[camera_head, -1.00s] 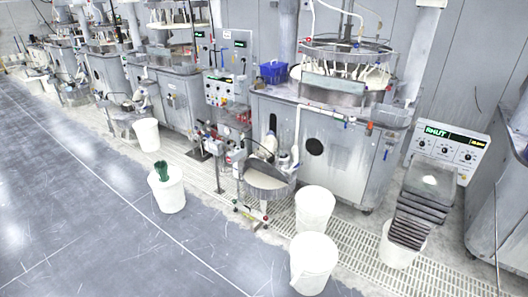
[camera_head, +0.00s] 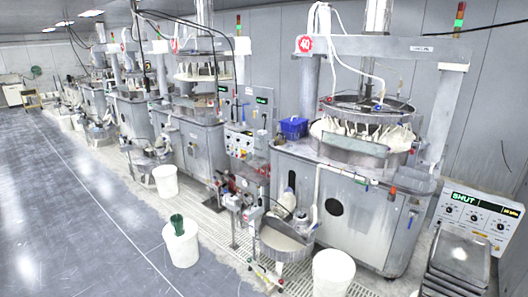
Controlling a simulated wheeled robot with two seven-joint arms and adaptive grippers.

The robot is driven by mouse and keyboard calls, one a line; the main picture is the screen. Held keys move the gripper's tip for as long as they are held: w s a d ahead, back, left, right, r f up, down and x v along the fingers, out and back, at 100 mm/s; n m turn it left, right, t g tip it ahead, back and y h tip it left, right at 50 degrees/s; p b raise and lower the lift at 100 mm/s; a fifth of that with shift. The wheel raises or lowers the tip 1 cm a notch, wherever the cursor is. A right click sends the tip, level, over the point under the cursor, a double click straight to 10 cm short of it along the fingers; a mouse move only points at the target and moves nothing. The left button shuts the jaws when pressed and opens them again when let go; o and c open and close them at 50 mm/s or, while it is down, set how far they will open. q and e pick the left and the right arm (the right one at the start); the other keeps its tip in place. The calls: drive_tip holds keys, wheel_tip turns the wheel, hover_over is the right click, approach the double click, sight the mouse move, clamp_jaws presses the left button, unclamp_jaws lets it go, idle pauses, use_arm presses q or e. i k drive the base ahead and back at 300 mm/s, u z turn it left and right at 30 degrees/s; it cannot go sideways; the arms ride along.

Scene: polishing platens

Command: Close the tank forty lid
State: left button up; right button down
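A round red sign reading 40 (camera_head: 305,44) hangs on the frame of the large grey machine on the right. Below it stands the machine's steel tank body (camera_head: 365,222), with a round carrier ring (camera_head: 370,108) and white parts above its top. A small round basin (camera_head: 286,243) with a pale inside stands in front, at the machine's lower left. I cannot tell which part is the tank forty lid. Neither of my grippers is in view.
A control panel (camera_head: 476,216) at right shows green letters that look like SHUT. Stacked grey trays (camera_head: 459,262) stand below it. White buckets stand at the front (camera_head: 333,272) and left (camera_head: 181,246); the left one holds something green. The grey floor (camera_head: 75,215) at left is clear.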

sight(279, 226)
drive_tip(key=i, duration=2.45)
